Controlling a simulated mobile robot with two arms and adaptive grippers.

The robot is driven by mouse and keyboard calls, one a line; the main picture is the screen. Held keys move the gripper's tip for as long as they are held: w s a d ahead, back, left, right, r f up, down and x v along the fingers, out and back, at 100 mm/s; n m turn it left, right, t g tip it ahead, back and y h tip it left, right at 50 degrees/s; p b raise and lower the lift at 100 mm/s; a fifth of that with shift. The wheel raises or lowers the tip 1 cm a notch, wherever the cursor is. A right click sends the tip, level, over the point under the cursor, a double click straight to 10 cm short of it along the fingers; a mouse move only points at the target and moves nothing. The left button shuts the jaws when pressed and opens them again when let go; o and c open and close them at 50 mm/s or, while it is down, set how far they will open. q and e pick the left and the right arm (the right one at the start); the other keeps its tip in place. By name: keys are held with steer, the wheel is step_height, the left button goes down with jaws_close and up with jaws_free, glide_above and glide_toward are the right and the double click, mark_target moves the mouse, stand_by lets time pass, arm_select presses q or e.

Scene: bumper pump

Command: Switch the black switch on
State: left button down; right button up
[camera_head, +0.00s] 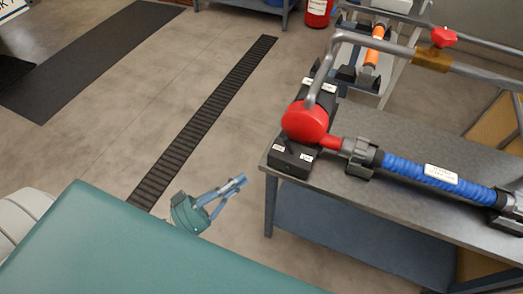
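A black block with small white labels (292,158) sits on the near left corner of the grey workbench (402,160), under a round red part (305,122). The black switch cannot be told apart from this block at this size. My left gripper (238,183) is over the floor, left of the bench and clear of it. Its two fingers come together at the tips, and it holds nothing. My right gripper is not in view.
A blue hose (430,172) in dark clamps runs along the bench to the right. A bent grey pipe (375,42) with a red handle (444,37) rises over the block. The floor left of the bench is free, with a dark grated strip (205,125).

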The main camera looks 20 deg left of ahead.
mark_target(278, 159)
arm_select(q)
steer(key=x, duration=1.2)
steer(key=shift+w, duration=0.15)
steer(key=shift+w+d+r, duration=0.2)
steer(key=shift+w+d, duration=0.15)
steer(key=shift+w, duration=0.15)
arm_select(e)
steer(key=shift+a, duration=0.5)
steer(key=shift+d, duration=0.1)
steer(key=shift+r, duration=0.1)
arm_select(q)
steer(key=shift+d+r+m+p, duration=0.15)
steer(key=shift+m+p, duration=0.25)
steer(key=shift+p, duration=0.2)
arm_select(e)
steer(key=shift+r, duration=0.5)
arm_select(q)
steer(key=shift+r+g, duration=0.1)
steer(key=shift+g, duration=0.2)
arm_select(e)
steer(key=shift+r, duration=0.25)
